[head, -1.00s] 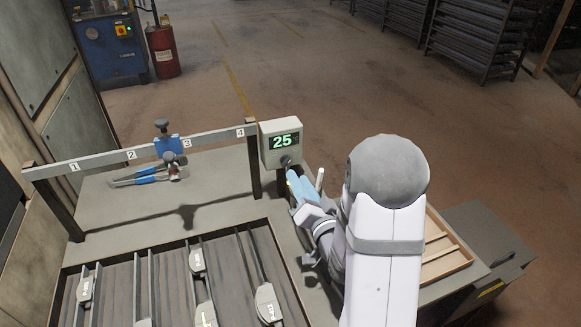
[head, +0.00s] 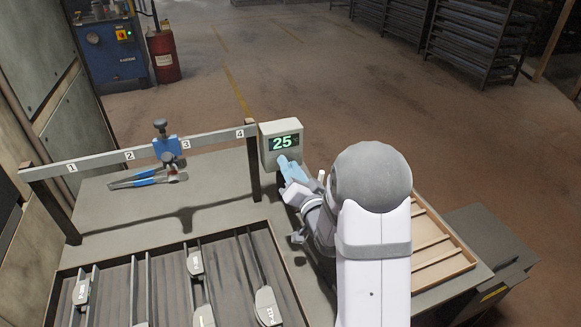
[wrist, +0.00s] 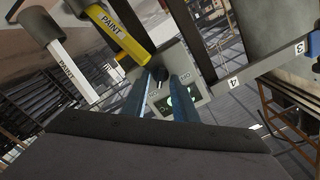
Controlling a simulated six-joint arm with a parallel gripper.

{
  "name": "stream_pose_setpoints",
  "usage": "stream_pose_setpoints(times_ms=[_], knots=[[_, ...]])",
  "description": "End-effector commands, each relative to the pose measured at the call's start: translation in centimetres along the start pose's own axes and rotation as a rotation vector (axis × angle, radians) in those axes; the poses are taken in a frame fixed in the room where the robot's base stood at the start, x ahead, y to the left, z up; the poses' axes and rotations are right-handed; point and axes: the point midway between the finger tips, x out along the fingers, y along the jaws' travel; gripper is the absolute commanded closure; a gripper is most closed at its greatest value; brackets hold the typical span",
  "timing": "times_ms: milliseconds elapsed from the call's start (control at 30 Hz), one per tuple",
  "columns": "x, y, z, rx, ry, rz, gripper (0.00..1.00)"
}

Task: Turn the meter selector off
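The meter (head: 282,141) is a pale box with a green lit display reading 25, at the right end of the numbered rail. In the head view the knob is hidden behind my gripper (head: 286,165). My gripper's blue fingers are apart and point at the meter's face. In the wrist view the knob lies between the fingertips, near their ends. I cannot tell whether either finger touches it.
The numbered rail (head: 145,152) stands left of the meter, with a blue clamp (head: 167,148) on it. A blue-handled tool (head: 148,178) lies below. Paint-labelled brushes or markers (wrist: 118,35) stand close by in the wrist view.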

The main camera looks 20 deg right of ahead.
Motion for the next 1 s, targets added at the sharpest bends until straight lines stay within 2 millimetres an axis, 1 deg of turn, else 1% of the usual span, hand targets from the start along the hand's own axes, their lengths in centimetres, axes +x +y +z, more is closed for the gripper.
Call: stream_pose_setpoints(times_ms=[133, 167, 200, 233, 267, 500, 667, 867, 1000], knots=[[0.0, 0.01, 0.01, 0.0, 0.0, 0.0, 0.74], [-0.01, 0.01, 0.01, 0.0, 0.0, 0.0, 0.79], [-0.01, 0.01, 0.01, 0.0, 0.0, 0.0, 0.89], [-0.01, 0.01, 0.01, 0.0, 0.0, 0.0, 0.96], [-0.01, 0.01, 0.01, 0.0, 0.0, 0.0, 1.0], [-0.02, 0.04, 0.04, -0.009, 0.0, 0.0, 1.0], [-0.03, 0.07, 0.1, -0.048, 0.001, 0.0, 1.0], [-0.02, 0.07, 0.19, -0.157, 0.002, -0.001, 1.0], [-0.02, 0.04, 0.26, -0.269, 0.003, -0.002, 1.0]])
